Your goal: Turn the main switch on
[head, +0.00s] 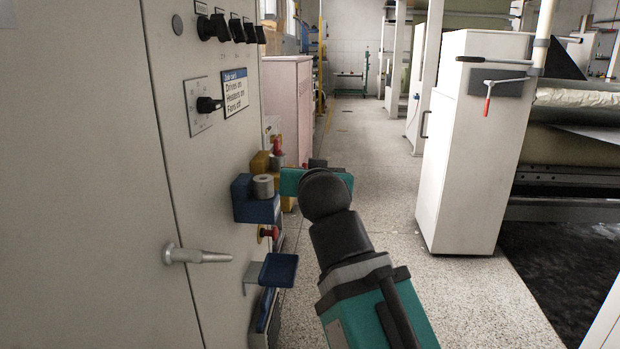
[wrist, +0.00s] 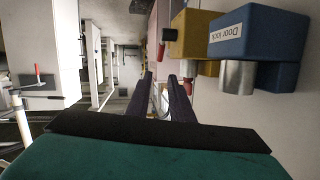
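A black rotary handle on a pale plate (head: 196,120) sits on the grey cabinet door at left in the head view. No label reading "main switch" is legible, so I cannot tell which control it is. A blue box labelled "Door lock" (wrist: 258,42) with a metal cylinder is on the cabinet; it also shows in the head view (head: 256,210). A yellow box with a red part (wrist: 193,36) is beyond it. My gripper (wrist: 164,88) has its two dark fingers apart, with nothing between them, below and left of these boxes in the wrist view. In the head view my arm hides the fingers.
A job card (head: 234,94) reads drives on, heaters on, fans off. Several black switches (head: 228,27) sit above it. A metal door handle (head: 195,255) and a blue tray (head: 278,270) stick out from the cabinet. The aisle floor (head: 368,170) is clear; a white cabinet (head: 473,150) stands right.

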